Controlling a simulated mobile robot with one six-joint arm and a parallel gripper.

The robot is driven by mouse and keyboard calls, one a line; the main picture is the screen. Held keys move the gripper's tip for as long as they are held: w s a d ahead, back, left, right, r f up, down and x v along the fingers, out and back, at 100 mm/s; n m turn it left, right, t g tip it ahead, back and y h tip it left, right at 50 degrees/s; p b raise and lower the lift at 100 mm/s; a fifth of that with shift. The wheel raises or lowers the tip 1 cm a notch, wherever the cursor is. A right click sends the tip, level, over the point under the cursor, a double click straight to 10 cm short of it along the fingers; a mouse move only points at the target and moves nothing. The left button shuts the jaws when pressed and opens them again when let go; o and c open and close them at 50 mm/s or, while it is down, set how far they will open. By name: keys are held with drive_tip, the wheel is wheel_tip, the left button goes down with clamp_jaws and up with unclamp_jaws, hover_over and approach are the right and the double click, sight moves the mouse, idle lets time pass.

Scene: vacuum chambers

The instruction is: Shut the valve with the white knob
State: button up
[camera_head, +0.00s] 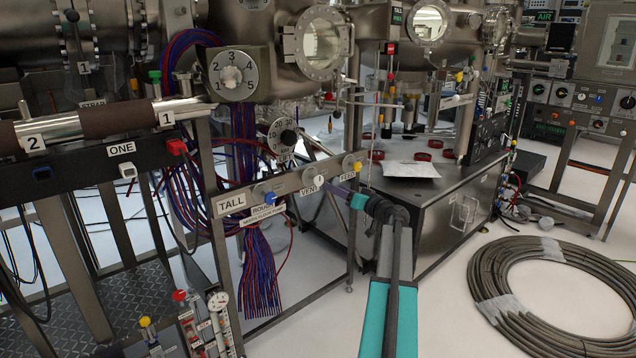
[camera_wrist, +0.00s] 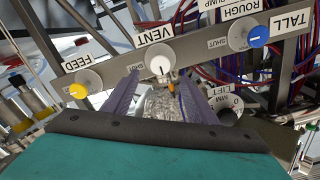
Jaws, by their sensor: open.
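The white knob (camera_head: 319,181) sits on a round dial above the VENT label, in the middle of a grey rail between a blue knob (camera_head: 270,197) and a yellow knob (camera_head: 357,165). In the wrist view the white knob (camera_wrist: 160,64) lies just ahead of and between my fingertips, with a SHUT mark beside its dial. My gripper (camera_wrist: 160,84) is open and empty, its two purple fingers to either side. In the head view my gripper (camera_head: 328,187) reaches the rail from the right, close to the knob. Contact cannot be told.
In the wrist view the yellow FEED knob (camera_wrist: 78,90) is left and the blue ROUGH PUMP knob (camera_wrist: 258,35) right. A LIFT dial (camera_head: 283,136) stands above the rail. Blue and red cables (camera_head: 258,265) hang behind it. A coiled hose (camera_head: 545,290) lies on the floor at right.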

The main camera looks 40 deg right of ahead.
sight(320, 181)
drive_tip(key=w, duration=1)
drive_tip(key=shift+w+d+b, duration=0.25)
drive_tip(key=shift+d+b, duration=0.05)
drive_tip(key=shift+d, duration=0.05)
drive_tip(key=c, duration=0.8)
drive_tip(key=shift+a, duration=0.3)
drive_tip(key=shift+c, duration=1.3)
drive_tip(key=shift+d, duration=0.25)
